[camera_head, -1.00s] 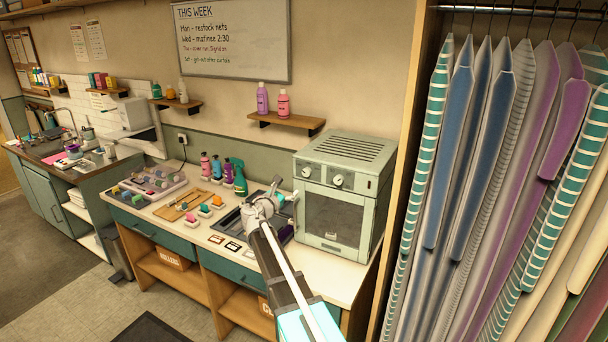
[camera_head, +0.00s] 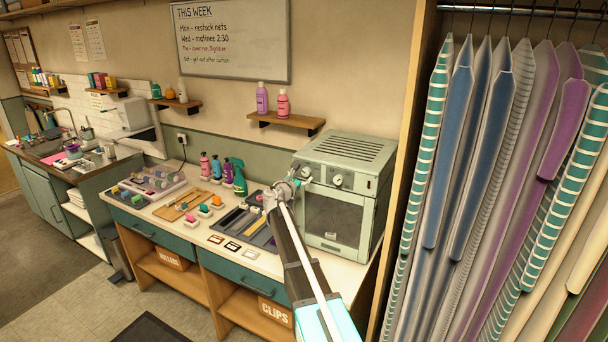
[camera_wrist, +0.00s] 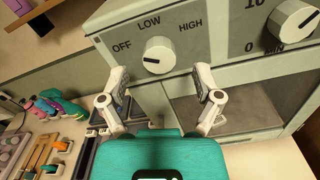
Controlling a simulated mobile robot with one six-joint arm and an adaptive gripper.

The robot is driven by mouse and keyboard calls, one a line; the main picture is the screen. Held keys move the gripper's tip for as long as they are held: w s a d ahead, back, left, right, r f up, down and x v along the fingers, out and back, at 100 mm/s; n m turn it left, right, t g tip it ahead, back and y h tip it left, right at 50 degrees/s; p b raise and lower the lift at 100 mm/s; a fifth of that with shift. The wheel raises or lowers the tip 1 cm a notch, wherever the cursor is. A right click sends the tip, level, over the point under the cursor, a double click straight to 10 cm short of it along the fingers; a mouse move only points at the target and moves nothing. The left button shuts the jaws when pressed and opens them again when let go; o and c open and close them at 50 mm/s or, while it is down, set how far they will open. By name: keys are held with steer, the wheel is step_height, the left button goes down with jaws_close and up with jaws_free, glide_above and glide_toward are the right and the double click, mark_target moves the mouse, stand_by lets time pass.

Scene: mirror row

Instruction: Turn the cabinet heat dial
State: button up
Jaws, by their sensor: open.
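The pale green cabinet (camera_head: 347,197) stands on the white counter in the head view. Its heat dial (camera_wrist: 159,56) is a round white knob marked OFF, LOW and HIGH, seen large in the wrist view. I cannot tell whether either finger touches the cabinet.
The cabinet's dark window door (camera_head: 334,218) is below the dials. A dark tray (camera_head: 247,226) lies left of the cabinet, with several bottles (camera_head: 218,167) behind. Striped garments (camera_head: 500,170) hang at the right. A shelf (camera_head: 286,121) is on the wall above.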

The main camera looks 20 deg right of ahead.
mark_target(306, 172)
steer(key=shift+x, duration=1.45)
